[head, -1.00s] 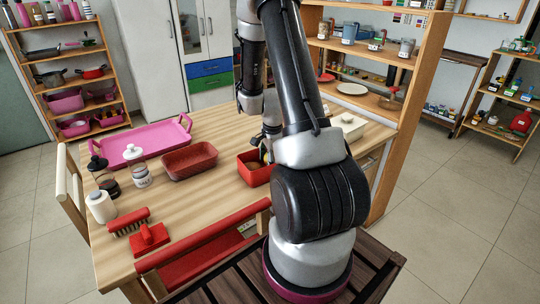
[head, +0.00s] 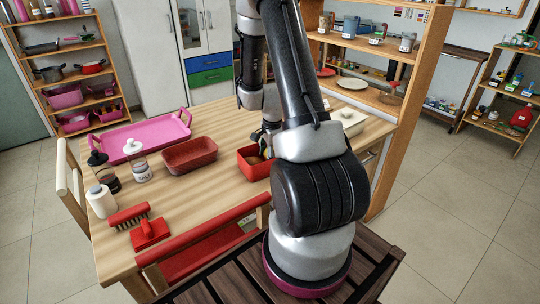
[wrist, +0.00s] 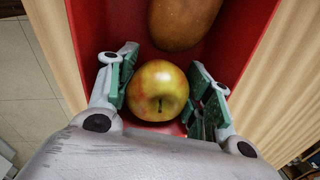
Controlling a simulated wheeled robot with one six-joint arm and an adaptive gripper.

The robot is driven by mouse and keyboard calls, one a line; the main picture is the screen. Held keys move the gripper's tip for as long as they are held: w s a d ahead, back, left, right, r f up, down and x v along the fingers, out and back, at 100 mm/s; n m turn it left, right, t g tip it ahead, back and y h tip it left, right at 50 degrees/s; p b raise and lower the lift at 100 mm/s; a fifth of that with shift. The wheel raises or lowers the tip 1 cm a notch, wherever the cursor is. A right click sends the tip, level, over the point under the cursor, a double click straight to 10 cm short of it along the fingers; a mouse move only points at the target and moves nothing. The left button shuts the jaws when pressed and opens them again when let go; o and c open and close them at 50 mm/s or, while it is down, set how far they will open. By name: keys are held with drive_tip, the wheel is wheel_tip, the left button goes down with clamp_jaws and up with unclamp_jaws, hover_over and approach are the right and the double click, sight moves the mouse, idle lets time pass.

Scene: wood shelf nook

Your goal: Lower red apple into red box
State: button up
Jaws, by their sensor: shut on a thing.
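A yellow apple with a reddish blush (wrist: 158,91) sits between the two green-padded fingers of my gripper (wrist: 160,85) in the wrist view. The gripper is shut on it. The red box (wrist: 234,28) surrounds the apple in that view, with its red floor showing below. A brown, oval, potato-like item (wrist: 184,20) lies in the box just beyond the apple. In the head view, the red box (head: 246,168) stands on the table, and my gripper (head: 264,146) is over it, partly hidden by my arm. The apple's gap to the floor cannot be told.
Left of the box on the wooden table (head: 215,210) are a dark red basket (head: 190,160), a pink tray (head: 140,138), a salt jar (head: 140,168) and a red brush (head: 129,216). A pale container (head: 347,122) and a wooden shelf (head: 395,100) stand to the right.

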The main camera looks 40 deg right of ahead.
drive_tip(key=shift+f, duration=0.5)
idle(0.3)
drive_tip(key=o, duration=1.2)
drive_tip(key=shift+c, duration=0.2)
drive_tip(key=c, duration=0.3)
drive_tip(key=shift+c, duration=0.2)
drive_tip(key=shift+r, duration=0.1)
drive_tip(key=shift+r, duration=4.4)
